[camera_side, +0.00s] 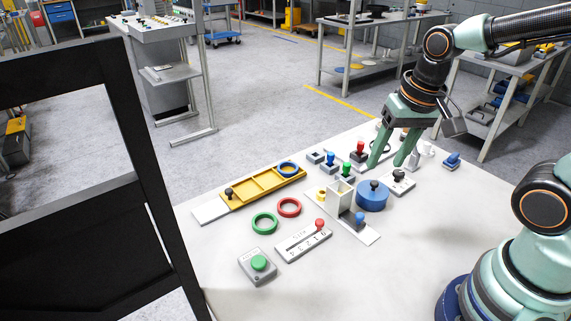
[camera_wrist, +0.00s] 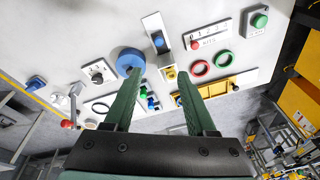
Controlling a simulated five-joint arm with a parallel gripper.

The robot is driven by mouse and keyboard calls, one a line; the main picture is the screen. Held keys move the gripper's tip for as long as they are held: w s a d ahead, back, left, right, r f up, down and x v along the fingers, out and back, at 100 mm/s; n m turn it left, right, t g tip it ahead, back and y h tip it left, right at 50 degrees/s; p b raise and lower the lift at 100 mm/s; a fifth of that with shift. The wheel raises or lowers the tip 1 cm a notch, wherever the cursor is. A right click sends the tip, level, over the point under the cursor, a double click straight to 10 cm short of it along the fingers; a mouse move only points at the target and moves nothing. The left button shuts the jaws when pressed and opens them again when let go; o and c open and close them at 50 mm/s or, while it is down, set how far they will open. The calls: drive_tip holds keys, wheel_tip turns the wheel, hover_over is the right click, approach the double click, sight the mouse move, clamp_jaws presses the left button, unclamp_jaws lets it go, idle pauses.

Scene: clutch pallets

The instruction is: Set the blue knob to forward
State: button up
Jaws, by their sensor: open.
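Several blue parts are on the table, and I cannot tell for sure which is the task's knob. One blue knob (camera_side: 331,158) stands on a small grey block in the back row, beside green (camera_side: 346,168) and red (camera_side: 359,147) ones. A blue ball knob (camera_side: 360,217) sits on a plate with a white box; it also shows in the wrist view (camera_wrist: 158,40). Another blue knob (camera_side: 452,159) stands alone at the right. No markings for forward are readable. My gripper (camera_side: 386,164) is open and empty, pointing down beside the red knob, right of the back row; its fingers show in the wrist view (camera_wrist: 159,80).
A yellow tray (camera_side: 247,192), green (camera_side: 264,223) and red (camera_side: 289,207) rings, a slider panel (camera_side: 301,244) and a green button box (camera_side: 258,265) lie left. The front table is clear.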

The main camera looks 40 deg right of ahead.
drive_tip(key=shift+w+r+n+t, duration=1.45)
drive_tip(key=shift+r+n, duration=1.85)
drive_tip(key=shift+r, duration=0.25)
drive_tip(key=w+n+g, duration=0.3)
drive_tip(key=w+n, duration=0.7)
drive_tip(key=w, duration=0.7)
drive_tip(key=shift+a+f, duration=0.25)
drive_tip(key=shift+f, duration=0.15)
drive_tip(key=n+g, duration=0.2)
drive_tip(key=n, duration=1.3)
approach(360, 215)
wheel_tip(360, 215, down, 8)
drive_tip(key=shift+w+f, duration=0.15)
